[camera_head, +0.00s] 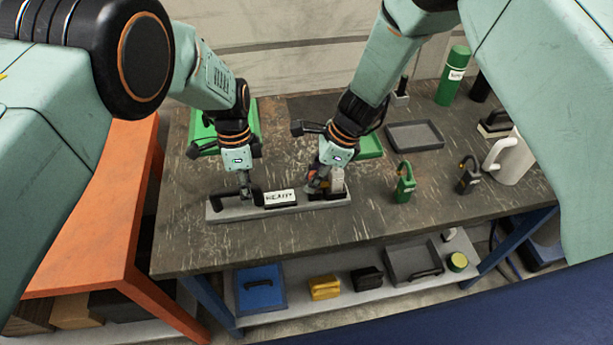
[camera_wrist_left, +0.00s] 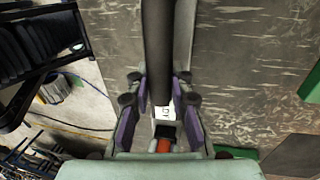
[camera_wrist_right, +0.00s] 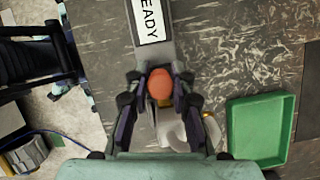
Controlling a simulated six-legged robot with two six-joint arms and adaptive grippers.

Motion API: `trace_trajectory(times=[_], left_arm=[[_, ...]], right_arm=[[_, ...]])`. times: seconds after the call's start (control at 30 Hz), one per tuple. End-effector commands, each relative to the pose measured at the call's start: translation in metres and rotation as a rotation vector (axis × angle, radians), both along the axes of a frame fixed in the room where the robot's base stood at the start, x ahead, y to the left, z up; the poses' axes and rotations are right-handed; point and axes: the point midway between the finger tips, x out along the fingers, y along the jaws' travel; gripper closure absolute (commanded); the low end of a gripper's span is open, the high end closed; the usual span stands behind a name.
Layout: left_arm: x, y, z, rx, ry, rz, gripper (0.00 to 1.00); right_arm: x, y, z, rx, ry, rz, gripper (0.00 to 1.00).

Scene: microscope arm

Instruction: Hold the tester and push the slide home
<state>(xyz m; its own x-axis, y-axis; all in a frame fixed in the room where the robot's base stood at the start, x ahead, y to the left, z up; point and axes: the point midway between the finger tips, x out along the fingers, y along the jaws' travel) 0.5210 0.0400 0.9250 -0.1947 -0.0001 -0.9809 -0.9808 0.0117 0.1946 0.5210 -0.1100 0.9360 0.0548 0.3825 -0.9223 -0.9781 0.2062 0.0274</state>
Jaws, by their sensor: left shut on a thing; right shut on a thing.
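The tester is a long grey bar (camera_head: 230,213) lying along the front of the bench, with a white "READY" label (camera_head: 280,197) near its middle. My left gripper (camera_head: 246,193) is shut on the tester's black handle at the left part; in the left wrist view the dark handle (camera_wrist_left: 158,50) runs between the fingers. My right gripper (camera_head: 322,186) is at the tester's right end. In the right wrist view it is shut on the slide's round orange knob (camera_wrist_right: 160,83), beyond which the label (camera_wrist_right: 148,20) shows. The slide's body is mostly hidden by the gripper.
A green padlock-like tag (camera_head: 404,185) and a dark one (camera_head: 468,178) stand right of the tester. Bare bench lies in front of the tester.

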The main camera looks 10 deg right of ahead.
Motion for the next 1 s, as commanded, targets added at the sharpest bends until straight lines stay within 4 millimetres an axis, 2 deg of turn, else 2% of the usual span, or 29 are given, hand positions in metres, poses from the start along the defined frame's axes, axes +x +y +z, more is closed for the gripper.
trace_trajectory(times=[0.13,0.17,0.43,0.77,0.87,1.0], left_arm=[[0.001,0.005,0.001,0.006,0.002,-0.001,1.0],[0.001,0.005,0.001,0.006,0.002,0.0,1.0],[0.0,0.004,0.001,0.005,0.002,-0.001,1.0],[0.0,0.003,0.0,0.004,0.002,-0.001,1.0],[0.0,0.003,0.0,0.004,0.001,-0.001,1.0],[0.0,0.002,0.0,0.004,0.001,-0.001,1.0]], right_arm=[[0.001,-0.002,0.0,-0.005,-0.005,-0.002,1.0],[0.001,-0.002,0.0,-0.006,-0.004,-0.002,0.76],[0.001,-0.001,0.0,-0.004,-0.003,-0.001,0.53],[0.0,-0.002,0.002,-0.003,-0.002,-0.001,0.53],[0.001,-0.005,0.011,-0.003,-0.004,-0.002,0.53],[0.0,-0.015,0.036,-0.002,-0.006,-0.003,0.53]])
